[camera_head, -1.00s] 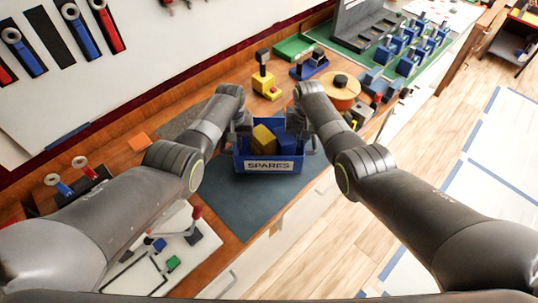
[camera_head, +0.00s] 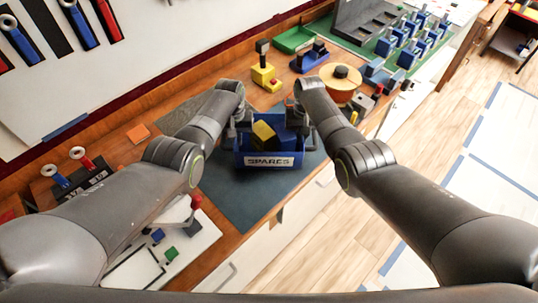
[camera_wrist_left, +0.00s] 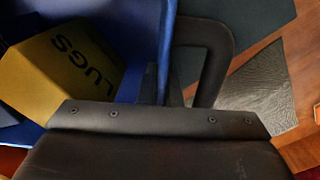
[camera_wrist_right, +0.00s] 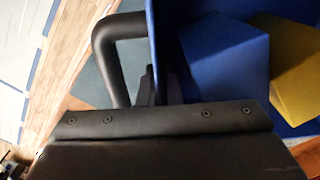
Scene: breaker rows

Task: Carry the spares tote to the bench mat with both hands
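The blue spares tote (camera_head: 240,160) has a white SPARES label and a dark handle on each side. It holds a yellow box (camera_head: 264,132) marked LUGS and a blue block (camera_wrist_right: 225,60). It is over the dark blue-grey bench mat (camera_head: 240,195); I cannot tell whether its base touches the mat. My left gripper (camera_wrist_left: 168,92) is at the tote's left-side handle (camera_wrist_left: 215,65). My right gripper (camera_wrist_right: 158,92) is at the right-side handle (camera_wrist_right: 108,55). Both seem shut there, though the fingertips are partly hidden.
Rows of blue breakers (camera_head: 405,45) are at the back right. A white board (camera_head: 180,245) is at the front left. Bare mat lies in front of the tote.

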